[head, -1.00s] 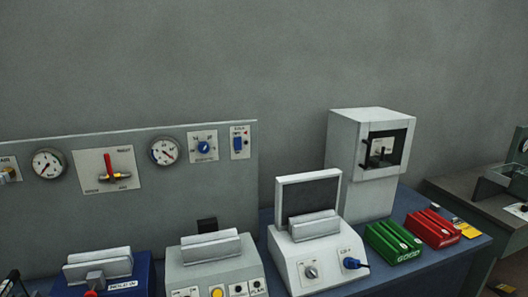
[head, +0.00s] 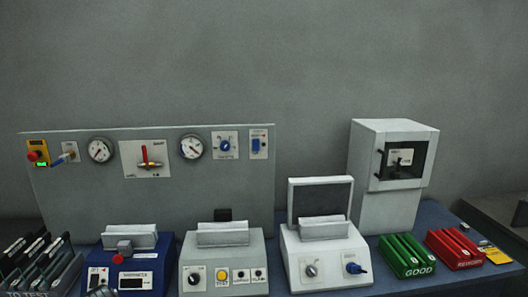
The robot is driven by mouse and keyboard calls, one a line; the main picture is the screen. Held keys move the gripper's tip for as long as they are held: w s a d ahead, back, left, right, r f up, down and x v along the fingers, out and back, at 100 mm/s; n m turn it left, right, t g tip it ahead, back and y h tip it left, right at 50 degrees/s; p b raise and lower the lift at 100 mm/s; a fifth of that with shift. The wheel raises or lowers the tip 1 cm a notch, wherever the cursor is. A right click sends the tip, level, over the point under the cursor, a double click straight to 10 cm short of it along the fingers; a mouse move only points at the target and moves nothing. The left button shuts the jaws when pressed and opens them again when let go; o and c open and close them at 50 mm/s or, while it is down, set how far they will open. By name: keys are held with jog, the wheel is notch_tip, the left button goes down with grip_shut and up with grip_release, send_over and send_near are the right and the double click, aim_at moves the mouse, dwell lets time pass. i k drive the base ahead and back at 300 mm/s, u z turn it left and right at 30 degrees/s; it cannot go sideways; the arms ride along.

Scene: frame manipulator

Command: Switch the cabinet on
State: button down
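A white box-shaped cabinet (head: 372,195) stands upright at the back right of the blue bench. Its front has a dark-framed window (head: 404,160) with a dark handle on its left side and a pale label inside; I cannot read the label. I see no clear power switch on the cabinet. A grey upright panel (head: 85,210) at the left bears a blue rocker-like switch (head: 256,145), a blue rotary knob (head: 225,146) and a red-and-yellow lever (head: 146,155). Most of their lettering is too small to read.
A white lidded device (head: 297,257), a grey device (head: 233,264) and a blue device (head: 160,257) line the bench front. A green rack (head: 407,257) and a red rack (head: 455,248) stand right of them. Dark racks (head: 40,265) fill the left end.

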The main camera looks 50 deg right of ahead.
aim_at(256, 142)
jog(key=u, duration=0.1)
jog(key=i, duration=0.95)
jog(key=z, duration=0.05)
